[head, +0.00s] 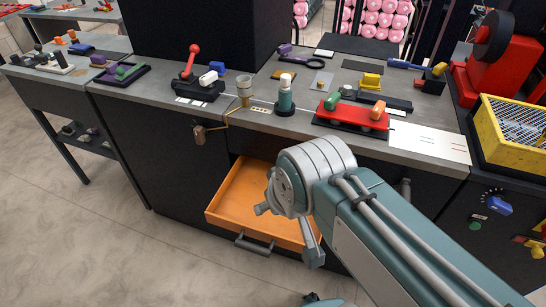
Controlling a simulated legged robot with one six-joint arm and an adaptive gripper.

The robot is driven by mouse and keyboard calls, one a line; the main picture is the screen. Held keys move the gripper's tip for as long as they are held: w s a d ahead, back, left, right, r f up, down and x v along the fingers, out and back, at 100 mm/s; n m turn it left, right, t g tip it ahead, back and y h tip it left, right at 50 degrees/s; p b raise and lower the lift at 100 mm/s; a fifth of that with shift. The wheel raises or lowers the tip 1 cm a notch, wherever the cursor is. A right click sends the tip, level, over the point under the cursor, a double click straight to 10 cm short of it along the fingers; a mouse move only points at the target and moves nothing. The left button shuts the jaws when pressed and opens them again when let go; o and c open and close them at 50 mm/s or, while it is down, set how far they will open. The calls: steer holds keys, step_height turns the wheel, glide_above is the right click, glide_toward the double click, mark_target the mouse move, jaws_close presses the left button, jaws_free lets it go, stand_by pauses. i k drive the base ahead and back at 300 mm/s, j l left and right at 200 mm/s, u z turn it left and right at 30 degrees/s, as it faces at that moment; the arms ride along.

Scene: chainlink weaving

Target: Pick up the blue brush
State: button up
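A slim blue-handled tool (403,64) lies near the back right of the workbench; it may be the blue brush, but its bristles cannot be made out. My gripper (288,233) points down in front of the bench, over the open orange drawer (238,191). Its fingers look spread apart, with nothing seen between them. It is well in front of and below the blue-handled tool, not touching it. My arm hides part of the drawer and the bench front.
A yellow mesh-topped box (512,130) and red machine (485,68) stand at the right. Bare floor lies left.

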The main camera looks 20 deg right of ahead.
mark_target(218, 67)
steer(key=i+j+z, duration=0.2)
steer(key=z, duration=0.2)
steer(key=i+j+z, duration=0.15)
steer(key=z, duration=0.3)
steer(key=j+z, duration=0.4)
steer(key=i+j, duration=0.05)
